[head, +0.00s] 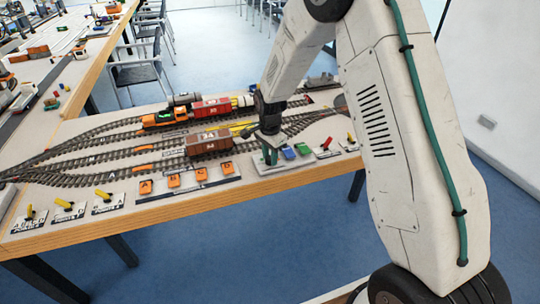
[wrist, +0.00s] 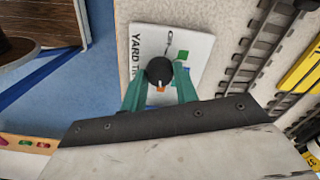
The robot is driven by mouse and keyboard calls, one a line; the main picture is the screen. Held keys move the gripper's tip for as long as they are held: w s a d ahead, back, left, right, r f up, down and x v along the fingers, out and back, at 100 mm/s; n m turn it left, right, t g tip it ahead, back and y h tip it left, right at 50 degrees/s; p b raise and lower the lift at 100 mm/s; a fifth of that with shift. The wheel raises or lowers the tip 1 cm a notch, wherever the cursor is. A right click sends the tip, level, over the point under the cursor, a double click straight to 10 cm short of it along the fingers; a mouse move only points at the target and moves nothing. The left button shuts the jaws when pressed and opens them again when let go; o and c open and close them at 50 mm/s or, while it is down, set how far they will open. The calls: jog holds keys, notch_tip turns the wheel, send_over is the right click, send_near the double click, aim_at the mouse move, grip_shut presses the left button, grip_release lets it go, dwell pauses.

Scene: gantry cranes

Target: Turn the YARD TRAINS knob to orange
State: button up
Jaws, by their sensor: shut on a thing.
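The YARD TRAINS knob (wrist: 160,70) is a round black knob on a white plate (wrist: 143,48), with "YARD T…" lettering partly readable in the wrist view. A green mark (wrist: 182,54) lies to the knob's upper right, and a small orange patch (wrist: 161,89) shows just below it. My gripper (wrist: 160,82) has its teal fingers closed on the knob from both sides. In the head view my gripper (head: 270,155) is down at the table's front edge and hides the knob. I cannot tell which colour the knob points to.
Orange buttons (head: 173,180) line the front edge to the left, with yellow levers (head: 103,194) beyond.

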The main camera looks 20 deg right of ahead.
aim_at(269, 158)
jog(key=shift+a, duration=0.1)
dwell(0.3)
jog(key=o, duration=1)
jog(key=shift+c, duration=0.2)
notch_tip(269, 158, up, 8)
jog(key=shift+f, duration=0.1)
